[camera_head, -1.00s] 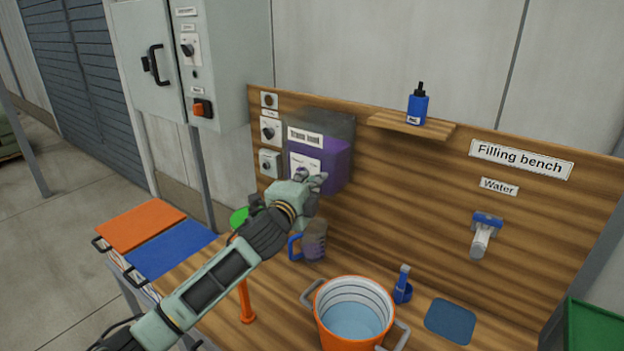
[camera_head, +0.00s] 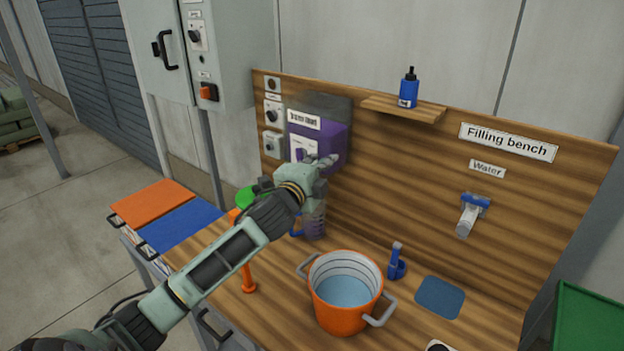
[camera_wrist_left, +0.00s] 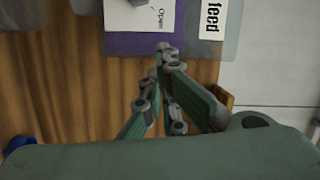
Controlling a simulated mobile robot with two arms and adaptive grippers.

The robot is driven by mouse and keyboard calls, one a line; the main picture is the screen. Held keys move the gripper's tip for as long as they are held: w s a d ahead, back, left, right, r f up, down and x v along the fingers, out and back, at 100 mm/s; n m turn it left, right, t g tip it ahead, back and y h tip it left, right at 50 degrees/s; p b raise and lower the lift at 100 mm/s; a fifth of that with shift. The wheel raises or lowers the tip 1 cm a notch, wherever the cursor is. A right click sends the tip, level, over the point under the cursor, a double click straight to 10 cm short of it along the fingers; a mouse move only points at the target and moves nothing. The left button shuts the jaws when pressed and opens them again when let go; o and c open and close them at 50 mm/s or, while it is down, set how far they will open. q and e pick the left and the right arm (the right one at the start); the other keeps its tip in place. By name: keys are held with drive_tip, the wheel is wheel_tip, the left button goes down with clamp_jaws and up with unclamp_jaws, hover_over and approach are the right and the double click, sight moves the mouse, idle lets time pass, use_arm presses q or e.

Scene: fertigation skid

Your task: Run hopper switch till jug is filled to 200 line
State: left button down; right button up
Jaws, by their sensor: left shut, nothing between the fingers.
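The purple hopper (camera_head: 332,136), with a label ending in "feed", is mounted on the back board. Its white switch plate (camera_head: 302,146) is partly hidden by my left gripper. In the left wrist view, the plate (camera_wrist_left: 150,16) reads "Open" and a grey knob (camera_wrist_left: 134,2) is cut by the top edge. My left gripper (camera_head: 332,160) is shut and empty, in front of the hopper's lower part; contact cannot be told. The clear jug (camera_head: 315,227) with a blue handle stands below, partly hidden by the gripper; its level and 200 line cannot be read. My right gripper is not in view.
An orange bucket (camera_head: 341,318) of water stands on the bench, with a blue tool (camera_head: 396,264) and blue pad (camera_head: 440,297) to its right. A water tap (camera_head: 470,215) is on the board. An orange upright handle (camera_head: 248,275) stands near my left arm.

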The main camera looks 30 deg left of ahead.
sight(319, 159)
use_arm(q)
drive_tip(key=s+b, duration=0.3)
drive_tip(key=s, duration=0.5)
drive_tip(key=shift+n, duration=0.5)
drive_tip(key=w+a+f+p, duration=0.1)
drive_tip(key=w, duration=0.2)
drive_tip(key=w+a+f+p, duration=0.1)
drive_tip(key=w+p, duration=0.1)
drive_tip(key=w, duration=0.2)
drive_tip(key=w+a+f+p, duration=0.1)
drive_tip(key=w+a, duration=0.1)
drive_tip(key=w, duration=0.2)
drive_tip(key=shift+f, duration=0.1)
drive_tip(key=shift+a+f, duration=0.15)
drive_tip(key=shift+a, duration=0.2)
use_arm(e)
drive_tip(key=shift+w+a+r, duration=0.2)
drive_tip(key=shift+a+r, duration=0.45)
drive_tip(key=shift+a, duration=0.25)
